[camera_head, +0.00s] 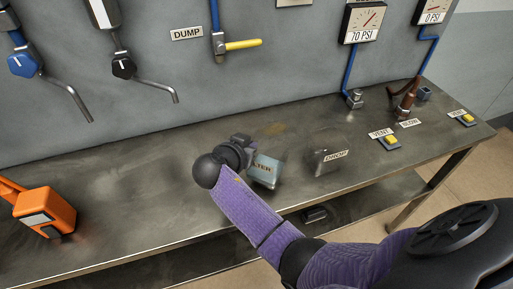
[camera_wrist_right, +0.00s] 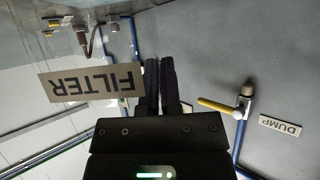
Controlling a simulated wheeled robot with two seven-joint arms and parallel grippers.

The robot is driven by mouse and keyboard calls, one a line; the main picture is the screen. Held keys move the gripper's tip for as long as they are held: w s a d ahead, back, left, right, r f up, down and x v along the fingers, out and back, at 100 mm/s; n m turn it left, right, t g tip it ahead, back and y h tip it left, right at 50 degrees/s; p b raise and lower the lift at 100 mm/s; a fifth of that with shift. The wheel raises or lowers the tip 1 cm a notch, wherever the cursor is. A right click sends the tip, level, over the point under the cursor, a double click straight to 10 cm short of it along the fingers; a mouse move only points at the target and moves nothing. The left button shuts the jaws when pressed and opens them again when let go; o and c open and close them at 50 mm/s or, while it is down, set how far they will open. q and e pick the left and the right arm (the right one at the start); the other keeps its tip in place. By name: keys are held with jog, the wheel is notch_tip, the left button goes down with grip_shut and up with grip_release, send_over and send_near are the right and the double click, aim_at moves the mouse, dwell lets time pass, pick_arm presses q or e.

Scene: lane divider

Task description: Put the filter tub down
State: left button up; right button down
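The filter tub (camera_head: 263,172) is a small grey-blue, see-through-looking tub with a FILTER label. In the head view it is just beyond my right wrist, over the middle of the workbench. My right gripper (camera_head: 242,142) is at its upper left, partly hidden by my own wrist. In the right wrist view the fingers (camera_wrist_right: 161,85) are close together, with the FILTER label (camera_wrist_right: 92,82) upside down beside them. The fingers look shut on the tub's edge, though the contact itself is hidden. I cannot tell whether the tub's bottom touches the bench. My left gripper is out of view.
Yellow buttons (camera_head: 391,141) sit further right. Spouts (camera_head: 150,85) and a yellow-handled DUMP valve (camera_head: 240,45) project from the wall.

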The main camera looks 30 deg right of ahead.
aim_at(259, 148)
notch_tip(259, 148, down, 3)
jog(key=shift+d+r, duration=0.1)
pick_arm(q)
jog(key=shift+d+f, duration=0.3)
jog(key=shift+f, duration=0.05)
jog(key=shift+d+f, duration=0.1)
pick_arm(e)
jog(key=c, duration=1.3)
grip_release()
jog(key=shift+b, duration=0.4)
jog(key=o, duration=0.5)
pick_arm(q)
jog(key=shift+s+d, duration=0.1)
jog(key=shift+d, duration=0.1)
